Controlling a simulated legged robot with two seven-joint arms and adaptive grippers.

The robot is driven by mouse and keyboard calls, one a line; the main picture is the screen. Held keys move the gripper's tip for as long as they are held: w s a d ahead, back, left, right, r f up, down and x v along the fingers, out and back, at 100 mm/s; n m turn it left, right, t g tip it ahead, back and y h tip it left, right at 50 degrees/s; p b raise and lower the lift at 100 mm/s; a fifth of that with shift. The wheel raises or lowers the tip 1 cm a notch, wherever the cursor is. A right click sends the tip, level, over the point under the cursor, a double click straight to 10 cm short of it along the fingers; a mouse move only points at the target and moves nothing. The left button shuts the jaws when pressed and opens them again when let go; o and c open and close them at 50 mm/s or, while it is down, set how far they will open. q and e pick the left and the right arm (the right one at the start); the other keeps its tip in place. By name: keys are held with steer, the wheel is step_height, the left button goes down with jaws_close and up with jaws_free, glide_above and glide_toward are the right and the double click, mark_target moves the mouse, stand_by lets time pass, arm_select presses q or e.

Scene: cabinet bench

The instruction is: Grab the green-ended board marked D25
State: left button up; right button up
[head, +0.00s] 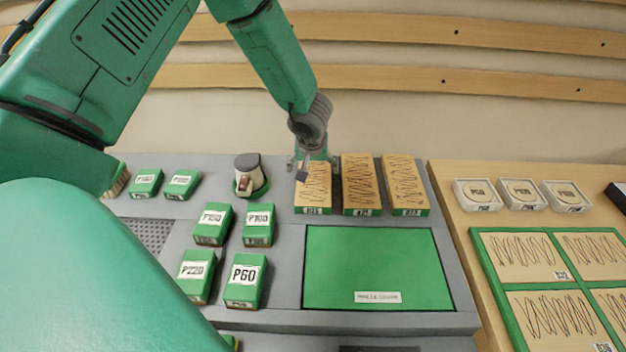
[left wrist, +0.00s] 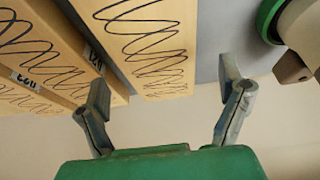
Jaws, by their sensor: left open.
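Three wooden boards with green near ends and black scribbles lie side by side on the grey bench: a left one (head: 314,184), a middle one (head: 360,182) and a right one (head: 404,182). Their end labels are too small to read surely, so I cannot tell which is D25. My left gripper (head: 309,166) is open and empty at the far part of the left board. In the left wrist view, a scribbled board (left wrist: 150,45) shows between the spread fingers of the gripper (left wrist: 165,92), with other boards at the left. Contact cannot be told.
A green panel (head: 378,260) lies in front of the boards. Several green boxes, such as P60 (head: 245,280), and a sander-like tool (head: 250,176) stand to the left. White round-disc boxes (head: 477,194) and a green-framed tray (head: 480,275) are at the right.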

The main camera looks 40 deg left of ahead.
mark_target(314, 176)
arm_select(q)
steer(key=f, duration=0.1)
steer(key=w+f, duration=0.1)
steer(key=f, duration=0.1)
steer(key=shift+f+b, duration=0.25)
steer(key=shift+b, duration=0.15)
steer(key=shift+w+f, duration=0.2)
steer(key=shift+f, duration=0.2)
steer(key=shift+s, duration=0.1)
steer(key=shift+a, duration=0.25)
steer(key=c, duration=1.2)
steer(key=shift+o, duration=0.2)
